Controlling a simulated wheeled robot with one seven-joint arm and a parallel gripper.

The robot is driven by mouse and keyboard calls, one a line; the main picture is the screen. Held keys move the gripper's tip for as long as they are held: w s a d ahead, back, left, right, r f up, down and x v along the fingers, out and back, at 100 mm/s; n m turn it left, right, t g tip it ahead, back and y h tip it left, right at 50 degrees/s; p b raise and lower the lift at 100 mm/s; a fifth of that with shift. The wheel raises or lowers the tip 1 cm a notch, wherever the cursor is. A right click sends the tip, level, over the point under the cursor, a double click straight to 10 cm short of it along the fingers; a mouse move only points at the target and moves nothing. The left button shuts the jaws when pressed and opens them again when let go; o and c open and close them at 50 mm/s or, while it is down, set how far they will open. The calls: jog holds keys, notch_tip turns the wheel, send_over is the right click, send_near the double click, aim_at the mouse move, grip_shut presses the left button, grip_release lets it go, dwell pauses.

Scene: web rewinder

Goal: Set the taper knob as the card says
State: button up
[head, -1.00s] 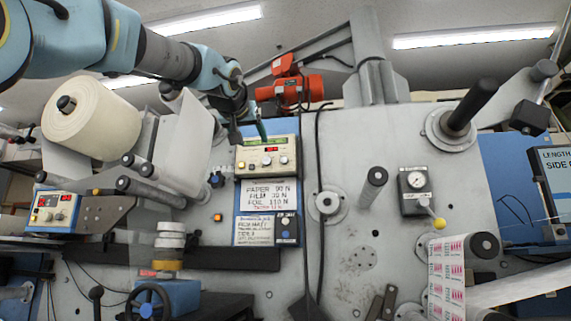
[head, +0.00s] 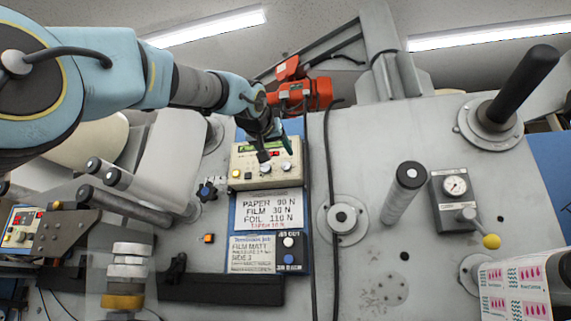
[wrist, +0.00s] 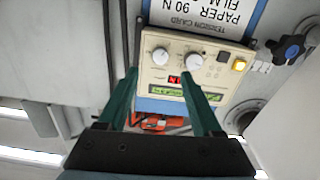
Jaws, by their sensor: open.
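The beige control box (head: 240,162) has two white knobs, a left one (head: 265,168) and a right one (head: 286,166). The wrist view shows it upside down, with the knobs (wrist: 160,56) and (wrist: 194,61); which is the taper knob I cannot read. The tension card (head: 268,212) below reads PAPER 90 N, FILM 30 N, FOIL 110 N, with a small pink taper line I cannot read surely. My gripper (head: 275,153) is open and empty in front of the box; its green fingers also show in the wrist view (wrist: 158,76), apart from the knobs.
A yellow button (wrist: 238,65) and a red display (wrist: 174,79) are on the box. A job card (head: 250,253) reading FILM MATT hangs below. A dark star knob (head: 207,190) stands left, and a black cable (head: 328,180) runs down on the right.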

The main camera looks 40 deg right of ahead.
aim_at(286, 166)
jog(key=p+x, duration=0.4)
jog(key=x, duration=0.3)
jog(key=shift+w+d+r, duration=0.15)
jog(key=shift+d, duration=0.1)
jog(key=shift+w+d, duration=0.35)
jog(key=shift+d, duration=0.15)
jog(key=shift+c, duration=0.4)
grip_shut()
